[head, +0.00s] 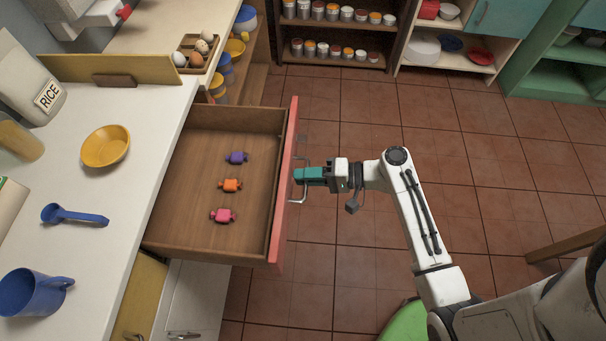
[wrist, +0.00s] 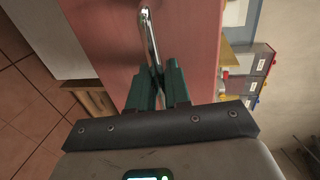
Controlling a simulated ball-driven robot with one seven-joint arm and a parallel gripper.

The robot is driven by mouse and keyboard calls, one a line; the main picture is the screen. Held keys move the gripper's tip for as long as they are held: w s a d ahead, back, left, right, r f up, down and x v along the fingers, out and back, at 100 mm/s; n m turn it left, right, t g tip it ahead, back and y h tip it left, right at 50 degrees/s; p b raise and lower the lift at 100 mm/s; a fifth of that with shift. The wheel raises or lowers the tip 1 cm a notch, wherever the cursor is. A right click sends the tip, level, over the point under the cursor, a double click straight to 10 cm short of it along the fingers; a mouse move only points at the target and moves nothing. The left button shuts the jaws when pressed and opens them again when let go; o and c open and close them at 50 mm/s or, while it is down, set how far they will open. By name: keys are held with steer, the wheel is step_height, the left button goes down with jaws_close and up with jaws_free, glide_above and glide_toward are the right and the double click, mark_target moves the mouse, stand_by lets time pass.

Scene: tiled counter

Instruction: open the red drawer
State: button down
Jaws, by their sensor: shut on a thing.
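The red drawer (head: 283,190) is pulled out from under the counter, and its wooden inside shows in the head view. Three wrapped candies lie in it: a purple one (head: 236,158), an orange one (head: 230,185) and a pink one (head: 223,215). My gripper (head: 300,174) is at the outer side of the red front, shut on the metal bar handle (head: 303,192). In the wrist view the teal fingers (wrist: 158,88) close around the handle (wrist: 148,35), with the red front (wrist: 190,50) behind it.
On the counter (head: 90,180) are a yellow bowl (head: 106,146), a blue scoop (head: 75,215), a blue measuring cup (head: 32,292) and a rice container (head: 30,85). An egg tray (head: 197,52) sits beyond the drawer. Open tiled floor (head: 350,250) lies right of the drawer.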

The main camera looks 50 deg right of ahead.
steer(key=c, duration=1.2)
jaws_free()
steer(key=shift+c, duration=0.2)
steer(key=b+v, duration=0.1)
steer(key=v, duration=0.9)
steer(key=shift+s+d, duration=0.2)
steer(key=shift+s, duration=0.15)
